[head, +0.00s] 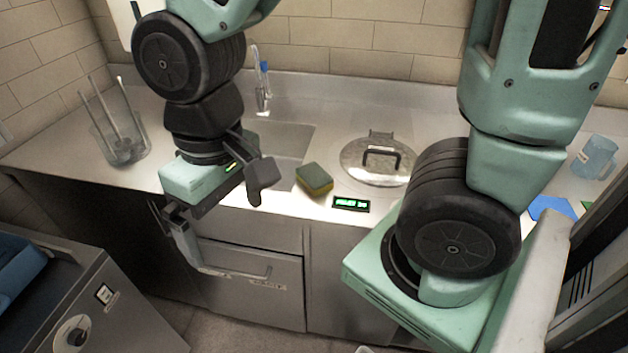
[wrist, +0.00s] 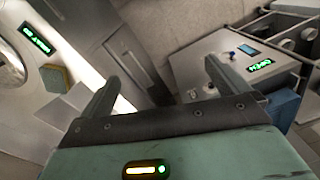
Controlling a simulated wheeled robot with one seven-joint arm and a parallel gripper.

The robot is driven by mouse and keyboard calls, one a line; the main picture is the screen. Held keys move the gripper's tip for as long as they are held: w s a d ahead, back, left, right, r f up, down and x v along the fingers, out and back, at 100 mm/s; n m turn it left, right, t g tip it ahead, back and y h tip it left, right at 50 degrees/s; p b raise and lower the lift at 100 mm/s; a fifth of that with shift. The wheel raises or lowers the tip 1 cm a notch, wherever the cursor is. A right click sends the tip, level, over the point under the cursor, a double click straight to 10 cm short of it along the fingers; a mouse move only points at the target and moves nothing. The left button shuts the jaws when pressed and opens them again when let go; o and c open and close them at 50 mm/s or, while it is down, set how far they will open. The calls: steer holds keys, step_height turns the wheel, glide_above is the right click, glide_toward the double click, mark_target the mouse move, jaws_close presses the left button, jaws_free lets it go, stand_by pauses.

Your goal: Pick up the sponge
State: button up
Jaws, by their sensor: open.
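The sponge (head: 314,179) is a small block with a green top and a yellow side. It lies on the steel counter near the front edge, between the sink and the round lid. It also shows in the wrist view (wrist: 55,78) at the left, outside the fingers. My gripper (head: 222,216) is open and empty, left of the sponge and at the counter's front edge. In the wrist view, the fingers (wrist: 158,78) are spread with nothing between them.
A round steel lid (head: 368,172) lies right of the sponge, and a small green-lit display (head: 351,204) stands in front of it. The sink (head: 283,140) with a faucet (head: 262,85) is behind. A clear container (head: 122,145) stands far left. A blue-lidded machine (head: 75,310) stands front left.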

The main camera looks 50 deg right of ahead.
steer(key=w+d+f+m+b, duration=0.1)
steer(key=w+d+m, duration=0.8)
steer(key=w+d, duration=0.1)
steer(key=m, duration=1.5)
glide_above(314, 174)
steer(key=shift+h, duration=0.4)
step_height(314, 174, down, 13)
steer(key=shift+d+b, duration=0.1)
steer(key=shift+b, duration=0.35)
steer(key=shift+f+p, duration=0.65)
steer(key=shift+f, duration=2.1)
steer(key=c, duration=0.9)
steer(key=shift+o, duration=0.2)
steer(key=shift+r, duration=0.1)
